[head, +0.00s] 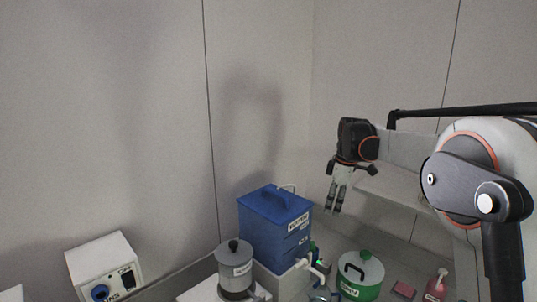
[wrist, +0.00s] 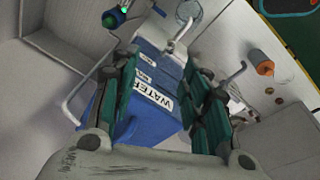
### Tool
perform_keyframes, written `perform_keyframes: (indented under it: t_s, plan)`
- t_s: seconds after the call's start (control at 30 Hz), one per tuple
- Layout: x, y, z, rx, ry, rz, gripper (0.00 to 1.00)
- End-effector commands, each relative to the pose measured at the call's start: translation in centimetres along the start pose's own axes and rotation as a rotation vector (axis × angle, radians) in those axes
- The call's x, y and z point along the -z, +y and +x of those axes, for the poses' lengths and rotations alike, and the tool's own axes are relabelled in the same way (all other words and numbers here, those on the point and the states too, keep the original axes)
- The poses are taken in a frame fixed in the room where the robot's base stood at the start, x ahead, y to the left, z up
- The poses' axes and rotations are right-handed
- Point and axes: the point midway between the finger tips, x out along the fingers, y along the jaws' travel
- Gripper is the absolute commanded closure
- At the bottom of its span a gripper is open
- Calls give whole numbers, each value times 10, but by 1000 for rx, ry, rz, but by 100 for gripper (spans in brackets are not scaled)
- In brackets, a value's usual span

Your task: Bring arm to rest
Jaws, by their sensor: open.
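My gripper (head: 334,203) hangs from my arm in the right half of the head view, fingers pointing down. It is in the air to the right of a blue lidded container (head: 268,222). In the wrist view my gripper (wrist: 165,65) shows its two green-padded fingers spread apart with nothing held between them. The blue container (wrist: 130,128), labelled WATER, shows behind and between the fingers there. My arm comes in from the right edge of the head view.
A grey lidded pot (head: 236,270), a green pot (head: 360,278) with a grey-green lid and a pink bottle (head: 437,284) stand along the bottom. A white control box (head: 103,268) is at lower left. Bare walls lie behind; the space above the containers is clear.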

Motion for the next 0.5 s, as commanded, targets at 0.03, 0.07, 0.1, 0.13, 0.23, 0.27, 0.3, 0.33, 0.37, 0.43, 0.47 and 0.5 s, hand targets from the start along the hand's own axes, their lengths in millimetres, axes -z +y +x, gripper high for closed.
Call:
perform_keyframes:
  t_s: [0.03, 0.07, 0.1, 0.13, 0.23, 0.27, 0.3, 0.33, 0.37, 0.43, 0.47, 0.5]
  plan:
    - [-4, -14, -4, -16, 3, 38, 58]
    - [-6, -22, -8, -27, 6, 64, 58]
    - [-9, -31, -13, -39, 9, 98, 58]
    - [-12, -39, -16, -50, 12, 125, 58]
    - [-20, -65, -26, -84, 24, 211, 58]
    - [-23, -73, -28, -93, 28, 237, 58]
    - [-27, -84, -31, -106, 34, 271, 58]
    - [-30, -93, -33, -116, 39, 296, 58]
    - [-33, -102, -34, -125, 44, 322, 58]
    - [-40, -122, -36, -147, 57, 381, 58]
    - [-43, -131, -37, -156, 63, 406, 58]
    - [-48, -142, -37, -168, 72, 440, 58]
